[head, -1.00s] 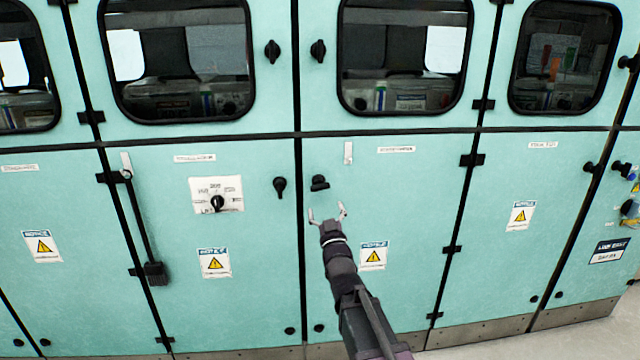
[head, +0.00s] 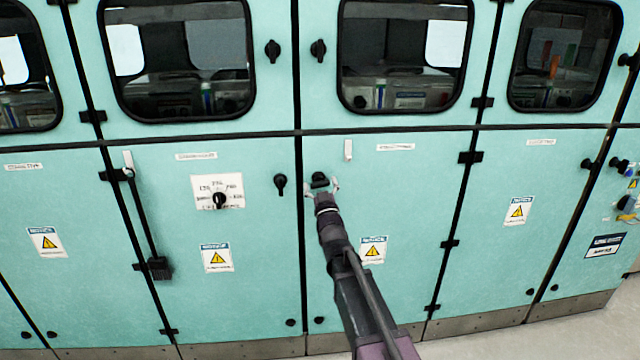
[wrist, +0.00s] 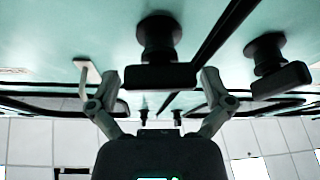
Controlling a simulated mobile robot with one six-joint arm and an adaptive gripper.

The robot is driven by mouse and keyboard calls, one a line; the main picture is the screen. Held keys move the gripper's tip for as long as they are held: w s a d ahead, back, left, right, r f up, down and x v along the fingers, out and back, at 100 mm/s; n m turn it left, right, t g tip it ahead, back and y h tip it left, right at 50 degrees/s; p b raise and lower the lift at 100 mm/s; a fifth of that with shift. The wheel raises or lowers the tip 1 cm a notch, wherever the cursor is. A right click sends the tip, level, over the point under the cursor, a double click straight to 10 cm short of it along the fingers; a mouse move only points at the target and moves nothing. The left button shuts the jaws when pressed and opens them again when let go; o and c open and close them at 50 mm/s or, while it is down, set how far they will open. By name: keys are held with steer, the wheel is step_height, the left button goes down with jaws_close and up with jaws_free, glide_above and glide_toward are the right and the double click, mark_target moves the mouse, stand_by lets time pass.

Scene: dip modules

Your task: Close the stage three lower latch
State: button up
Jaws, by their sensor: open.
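A black latch knob (head: 319,180) sits at the upper left of the lower door right of the central seam; its handle bar lies about horizontal. In the wrist view this latch (wrist: 160,74) stands out from the door, its bar between the fingertips. My gripper (head: 321,190) is open, one finger on each side of the bar; I cannot tell whether either finger touches it. The neighbouring latch (head: 280,184) across the seam has its handle pointing down. It also shows at the right in the wrist view (wrist: 274,75).
A dial on a white plate (head: 218,191) is on the lower door to the left. A small white hook (head: 348,150) sticks out above right of the latch. Upper doors have windows and latches (head: 318,50). A warning label (head: 372,250) lies right of my arm.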

steer(key=c, duration=0.9)
steer(key=shift+n+y, duration=0.4)
steer(key=shift+n, duration=0.3)
steer(key=n, duration=0.2)
steer(key=n+g+y+p, duration=0.1)
steer(key=n, duration=0.1)
steer(key=shift+r+y, duration=0.1)
steer(key=shift+y, duration=0.2)
steer(key=n+g+y+p, duration=0.1)
steer(key=n, duration=0.1)
steer(key=n+g, duration=0.1)
steer(key=n, duration=0.2)
steer(key=shift+a+n+y+p, duration=0.15)
steer(key=shift+n+y+p, duration=0.15)
steer(key=shift+y+p, duration=0.1)
steer(key=n+g+p, duration=0.2)
steer(key=n, duration=0.3)
steer(key=shift+f+n+g+p, duration=0.25)
steer(key=shift+n+g+p, duration=0.55)
steer(key=shift+n, duration=0.7)
